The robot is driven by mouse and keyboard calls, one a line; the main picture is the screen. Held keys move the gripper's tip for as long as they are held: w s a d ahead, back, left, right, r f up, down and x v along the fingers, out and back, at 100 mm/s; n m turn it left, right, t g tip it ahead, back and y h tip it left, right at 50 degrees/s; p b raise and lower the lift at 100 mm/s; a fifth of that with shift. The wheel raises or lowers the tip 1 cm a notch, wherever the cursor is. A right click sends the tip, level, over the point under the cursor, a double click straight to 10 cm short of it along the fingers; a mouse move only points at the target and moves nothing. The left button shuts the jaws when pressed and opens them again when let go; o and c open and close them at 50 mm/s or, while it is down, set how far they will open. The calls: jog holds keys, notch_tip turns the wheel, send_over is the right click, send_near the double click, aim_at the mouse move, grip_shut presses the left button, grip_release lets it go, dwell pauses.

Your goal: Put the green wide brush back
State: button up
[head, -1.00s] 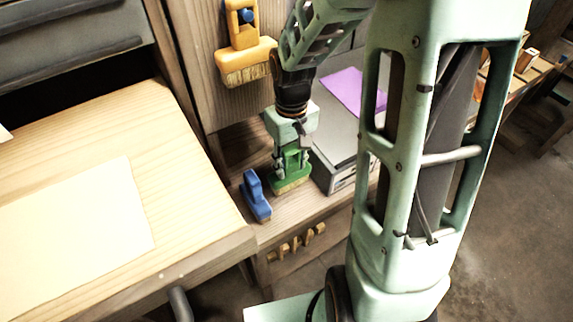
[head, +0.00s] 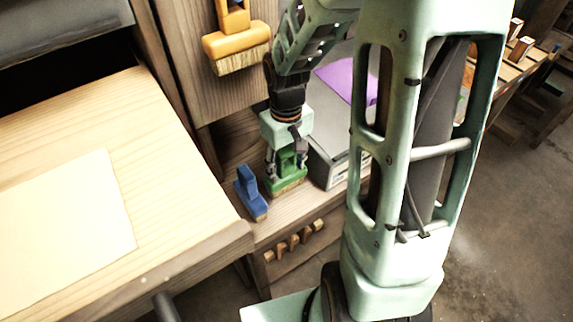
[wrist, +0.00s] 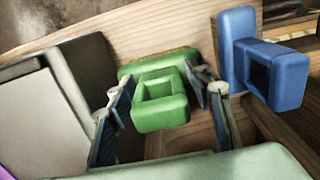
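The green wide brush (head: 287,176) stands bristles down on the wooden shelf, its block-shaped handle up. In the wrist view its hollow handle (wrist: 160,103) lies between my fingers, with the green brush head behind it. My gripper (head: 287,160) points down over the brush, one finger on each side of the handle. In the wrist view the fingers (wrist: 160,75) look spread, with narrow gaps beside the handle. Firm contact is not visible.
A blue brush (head: 250,193) stands close left of the green one. A grey box (head: 335,160) with a purple sheet (head: 345,83) is close right. A yellow brush (head: 236,45) hangs on the wooden panel above. A wooden workbench (head: 180,160) is at left.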

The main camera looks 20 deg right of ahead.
notch_tip(320, 180, up, 12)
jog(key=shift+r+p, duration=0.15)
jog(key=shift+p, duration=0.6)
jog(key=shift+w, duration=0.15)
dwell(0.3)
